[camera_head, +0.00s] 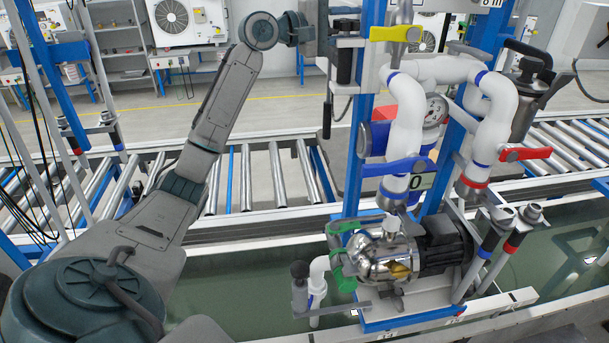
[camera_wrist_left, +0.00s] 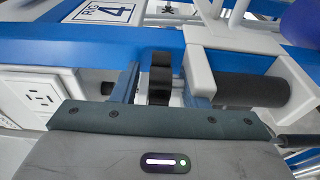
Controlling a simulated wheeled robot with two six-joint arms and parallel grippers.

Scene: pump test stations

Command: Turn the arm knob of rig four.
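A dark, narrow knob (camera_wrist_left: 160,78) sticks out from the blue frame below the plate (camera_wrist_left: 101,12) reading RIG 4 in the left wrist view. My left gripper (camera_wrist_left: 160,90) is open, with one finger on each side of the knob. A gap shows between each finger and the knob, so I see no contact. In the head view my left gripper (camera_head: 328,30) is at the upper part of the rig's blue post, beside a white bracket (camera_head: 347,42). The knob is hard to make out there. My right gripper is not in view.
A black cylinder (camera_wrist_left: 252,90) in a white holder sits close right of the fingers. White pipes (camera_head: 407,110) with yellow (camera_head: 396,33), blue (camera_head: 396,167) and red (camera_head: 526,154) valve handles stand right of my gripper. The pump (camera_head: 385,255) is below. A roller conveyor (camera_head: 250,180) runs behind.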

